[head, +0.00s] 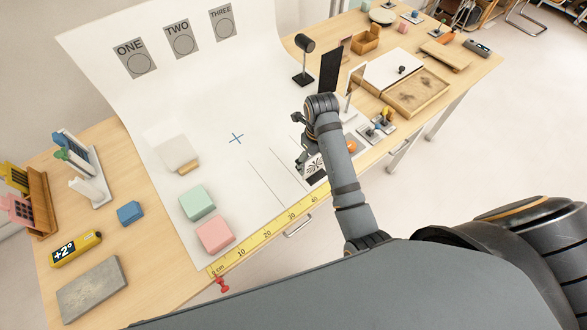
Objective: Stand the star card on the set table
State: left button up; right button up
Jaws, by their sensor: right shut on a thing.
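The star card (315,168), a small black-and-white card with a star-like ray pattern, shows at the right part of the set table, partly hidden by my right arm. My right gripper (304,157) is shut on it, over the white sheet close to the ruler. I cannot tell whether the card touches the surface. The set table (225,180) is covered by a white curved sheet with a blue cross (237,138) and thin dark lines. My left gripper is not in view.
A pink block (215,235), a green block (197,203) and a white block (172,148) stand on the left of the sheet. A yellow ruler (265,233) runs along the front edge. A black lamp (304,62) and black panel (330,70) stand behind my arm. The sheet's middle is clear.

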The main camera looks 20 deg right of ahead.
jog(key=w+a+f, duration=0.1)
jog(key=w+f, duration=0.1)
jog(key=f, duration=0.1)
jog(key=w+a+f+p, duration=0.1)
jog(key=w+a+f, duration=0.1)
jog(key=f, duration=0.1)
jog(key=w+a+f, duration=0.1)
jog(key=w+f, duration=0.1)
jog(key=f, duration=0.1)
jog(key=shift+w+a+f, duration=0.15)
jog(key=shift+a, duration=0.15)
jog(key=shift+f, duration=0.5)
jog(key=o, duration=1)
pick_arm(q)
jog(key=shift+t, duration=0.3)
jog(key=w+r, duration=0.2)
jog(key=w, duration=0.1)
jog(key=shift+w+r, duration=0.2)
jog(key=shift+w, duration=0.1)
pick_arm(e)
jog(key=shift+o, duration=0.2)
